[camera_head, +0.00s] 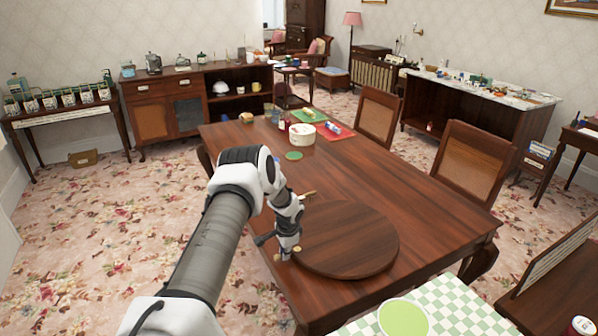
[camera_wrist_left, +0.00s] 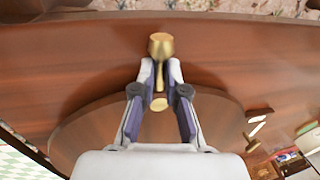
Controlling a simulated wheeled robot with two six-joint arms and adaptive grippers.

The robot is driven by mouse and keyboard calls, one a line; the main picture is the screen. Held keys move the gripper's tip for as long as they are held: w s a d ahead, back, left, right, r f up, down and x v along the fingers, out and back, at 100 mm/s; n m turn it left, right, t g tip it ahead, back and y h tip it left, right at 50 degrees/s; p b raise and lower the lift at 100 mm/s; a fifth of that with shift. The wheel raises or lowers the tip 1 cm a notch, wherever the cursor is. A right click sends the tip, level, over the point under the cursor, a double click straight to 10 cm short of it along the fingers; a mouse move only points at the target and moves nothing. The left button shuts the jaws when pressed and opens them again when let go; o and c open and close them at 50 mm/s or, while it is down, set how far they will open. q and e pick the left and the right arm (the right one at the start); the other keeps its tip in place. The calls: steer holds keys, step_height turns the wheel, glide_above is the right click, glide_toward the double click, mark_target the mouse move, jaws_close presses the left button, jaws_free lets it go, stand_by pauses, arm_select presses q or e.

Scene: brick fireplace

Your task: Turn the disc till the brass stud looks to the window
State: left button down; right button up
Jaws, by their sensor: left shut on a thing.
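The disc (camera_head: 345,238) is a round dark wooden board lying flat on the table (camera_head: 420,205). In the left wrist view the disc (camera_wrist_left: 205,118) fills the lower middle. My left gripper (camera_head: 286,253) is at its left rim, pointing down. A brass knob (camera_wrist_left: 160,45) on a stem stands out past the rim, and the gripper (camera_wrist_left: 159,75) is shut on the stem. A small round brass stud (camera_wrist_left: 158,104) lies on the disc just inside the rim, on the gripper's side. A bright window (camera_head: 272,12) shows at the far back. My right gripper is out of view.
A pale round box (camera_head: 302,142), a green coaster (camera_head: 294,155) and a red mat (camera_head: 334,132) are at the table's far end. A small tan item (camera_head: 308,194) lies near the disc's far edge. Chairs (camera_head: 470,165) stand along the right side.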

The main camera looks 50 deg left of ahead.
arm_select(q)
steer(key=shift+a, duration=0.15)
steer(key=c, duration=1.2)
jaws_free()
steer(key=shift+w+f, duration=0.1)
steer(key=r, duration=0.4)
steer(key=d+r, duration=0.1)
steer(key=r, duration=0.3)
steer(key=d+r, duration=0.1)
steer(key=r, duration=0.2)
steer(key=shift+s+d+r, duration=0.15)
steer(key=shift+s+r, duration=0.1)
steer(key=shift+r, duration=0.15)
steer(key=shift+s+f, duration=0.1)
